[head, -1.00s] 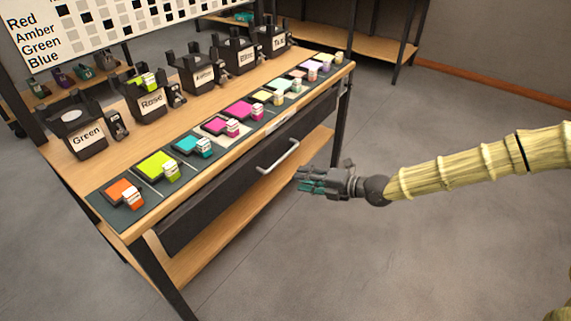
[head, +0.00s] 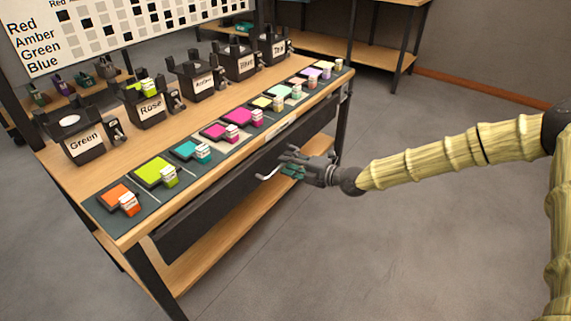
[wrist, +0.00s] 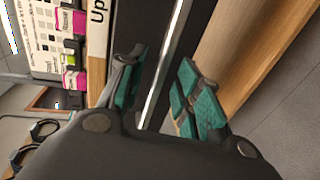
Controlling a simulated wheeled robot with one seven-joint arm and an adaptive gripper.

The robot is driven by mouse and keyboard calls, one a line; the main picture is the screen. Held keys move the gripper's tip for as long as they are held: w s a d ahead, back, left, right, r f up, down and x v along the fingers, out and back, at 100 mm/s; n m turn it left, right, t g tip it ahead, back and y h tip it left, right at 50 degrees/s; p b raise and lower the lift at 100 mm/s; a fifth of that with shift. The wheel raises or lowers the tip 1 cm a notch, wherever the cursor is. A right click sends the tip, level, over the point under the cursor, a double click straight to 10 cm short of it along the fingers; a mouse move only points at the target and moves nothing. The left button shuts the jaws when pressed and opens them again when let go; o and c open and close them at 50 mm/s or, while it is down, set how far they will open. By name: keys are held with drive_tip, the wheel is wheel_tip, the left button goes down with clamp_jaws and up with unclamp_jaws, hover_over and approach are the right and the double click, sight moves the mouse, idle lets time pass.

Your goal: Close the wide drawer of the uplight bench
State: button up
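The wide drawer (head: 200,216) is a long dark front under the wooden top of the uplight bench (head: 128,240). How far it stands out is hard to tell. Its silver bar handle (head: 266,176) is partly hidden by my gripper (head: 288,165), which is at the drawer front. In the wrist view the handle (wrist: 166,65) runs between the two teal-padded fingers of my gripper (wrist: 165,95). The fingers are apart, one on each side of the bar, with gaps visible. The start of a label, "Up" (wrist: 98,12), shows on the bench edge.
Colour swatches with small labelled blocks line the bench's front edge, including an orange one (head: 115,195). Black lamp units, such as Green (head: 85,148), stand behind. A lower wooden shelf (head: 190,270) lies below the drawer. The floor (head: 400,250) at right is clear.

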drive_tip(key=shift+x, duration=0.95)
drive_tip(key=shift+c, duration=0.2)
clamp_jaws()
